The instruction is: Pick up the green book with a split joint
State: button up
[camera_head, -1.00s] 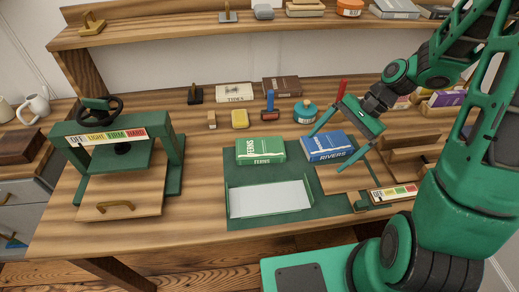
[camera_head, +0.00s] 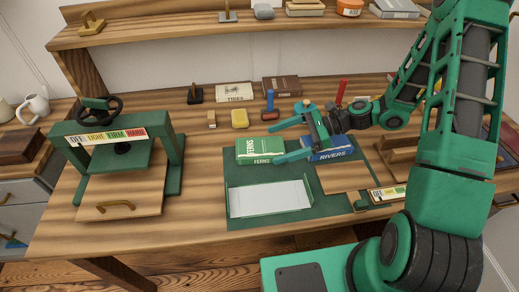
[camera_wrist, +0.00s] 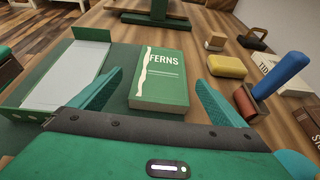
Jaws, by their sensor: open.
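The green book titled FERNS (camera_head: 260,150) lies flat on the dark green mat (camera_head: 240,215). A pale jagged line, like a split, runs along its spine side in the wrist view (camera_wrist: 160,80). My gripper (camera_head: 275,141) is open, with its fingers pointing left toward the book. In the wrist view, the book lies ahead between the two fingers (camera_wrist: 155,90), with space on both sides. I cannot tell the exact height of the fingers above the mat.
A blue book titled RIVERS (camera_head: 335,155) lies under and beside my gripper. A pale tray (camera_head: 268,200) lies in front of the green book. A yellow block (camera_head: 240,118) and a blue-handled tool (camera_head: 270,103) stand behind. A green press (camera_head: 165,150) is at left.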

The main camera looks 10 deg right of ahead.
aim_at(261, 147)
jog(key=shift+x, duration=3.4)
jog(key=shift+w+r, duration=0.1)
jog(key=shift+w, duration=0.05)
jog(key=c, duration=1.3)
